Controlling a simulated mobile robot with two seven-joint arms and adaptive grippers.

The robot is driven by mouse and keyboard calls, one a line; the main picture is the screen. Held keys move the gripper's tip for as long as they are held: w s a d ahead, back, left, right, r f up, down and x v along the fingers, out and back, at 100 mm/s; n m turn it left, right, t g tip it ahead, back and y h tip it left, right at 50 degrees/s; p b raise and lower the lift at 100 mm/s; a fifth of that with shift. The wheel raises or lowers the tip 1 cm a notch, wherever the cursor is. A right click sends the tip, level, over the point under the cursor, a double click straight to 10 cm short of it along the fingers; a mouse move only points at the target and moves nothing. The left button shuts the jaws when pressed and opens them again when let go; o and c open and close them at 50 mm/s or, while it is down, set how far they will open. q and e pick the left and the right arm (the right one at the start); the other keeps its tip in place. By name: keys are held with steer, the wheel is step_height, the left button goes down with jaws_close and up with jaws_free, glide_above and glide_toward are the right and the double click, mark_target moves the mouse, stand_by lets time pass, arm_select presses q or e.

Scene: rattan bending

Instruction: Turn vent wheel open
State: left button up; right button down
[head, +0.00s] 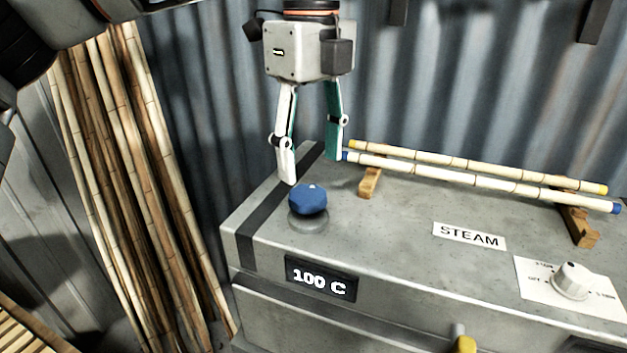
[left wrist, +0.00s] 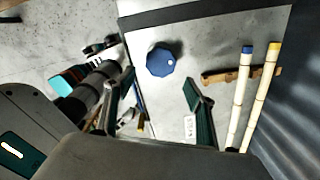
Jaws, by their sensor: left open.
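The vent wheel is a blue faceted knob (head: 308,199) with a small white mark, on a round grey base on top of the steam box (head: 390,235), near its left end. My left gripper (head: 311,170) points down above and slightly behind the wheel, with its fingers apart and nothing between them. In the left wrist view the wheel (left wrist: 161,61) lies beyond the open fingertips of the gripper (left wrist: 162,85), apart from them.
Two rattan poles (head: 480,180) rest on wooden blocks (head: 371,182) right of the wheel. A STEAM label (head: 469,236), a white dial (head: 571,281) and a 100 C display (head: 320,279) are on the box. Bamboo poles (head: 135,180) lean at left; a corrugated wall (head: 430,90) stands behind.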

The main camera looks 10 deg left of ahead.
mark_target(312, 196)
arm_select(q)
steer(key=shift+f, duration=3)
steer(key=c, duration=1.1)
